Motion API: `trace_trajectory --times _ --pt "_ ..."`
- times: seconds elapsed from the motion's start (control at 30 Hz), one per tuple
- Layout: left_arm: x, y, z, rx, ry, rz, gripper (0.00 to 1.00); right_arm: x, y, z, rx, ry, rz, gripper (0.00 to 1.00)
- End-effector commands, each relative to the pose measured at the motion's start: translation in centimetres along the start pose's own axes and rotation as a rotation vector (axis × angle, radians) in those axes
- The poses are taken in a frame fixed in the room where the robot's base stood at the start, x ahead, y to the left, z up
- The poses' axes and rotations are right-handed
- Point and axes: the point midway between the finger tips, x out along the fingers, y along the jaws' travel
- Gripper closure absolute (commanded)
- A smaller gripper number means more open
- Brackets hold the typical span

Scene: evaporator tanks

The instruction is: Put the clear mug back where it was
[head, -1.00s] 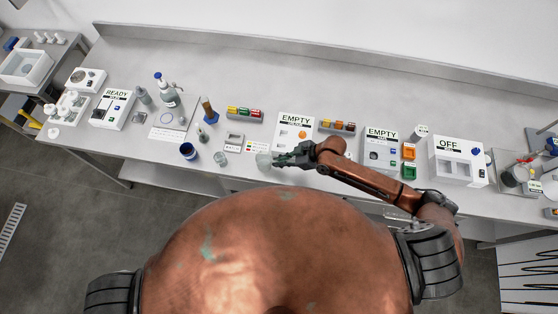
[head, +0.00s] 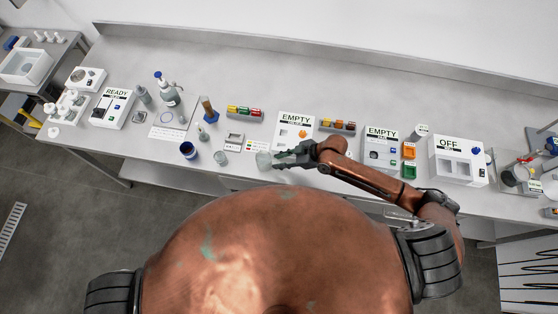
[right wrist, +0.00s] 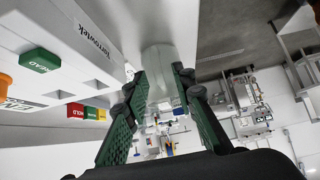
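The clear mug (head: 263,160) stands on the bench near its front edge, just left of my right gripper. My right gripper (head: 279,159) is open, its fingers spread and pointing left at the mug. My left gripper is not in view.
A dark blue cup (head: 188,150) and a small grey-blue cup (head: 220,158) stand left of the mug. A white box marked EMPTY (head: 295,131) stands behind the gripper. A label card with colour squares (head: 257,146) lies behind the mug. The bench's back strip is clear.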

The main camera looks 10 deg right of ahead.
Motion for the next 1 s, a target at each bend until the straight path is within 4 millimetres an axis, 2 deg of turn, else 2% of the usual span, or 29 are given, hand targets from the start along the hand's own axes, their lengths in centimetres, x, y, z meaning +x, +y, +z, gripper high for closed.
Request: trace_trajectory --times 0.5,0.7,1.0 --pt "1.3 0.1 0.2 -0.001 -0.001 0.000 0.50 -9.6 0.0 0.2 -0.001 -0.003 0.001 0.76" --pt "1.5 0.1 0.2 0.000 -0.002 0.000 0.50 -11.3 0.0 0.1 -0.001 -0.001 0.000 0.76" --pt "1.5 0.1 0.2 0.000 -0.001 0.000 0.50 -11.5 0.0 0.0 0.000 0.000 0.000 0.76"
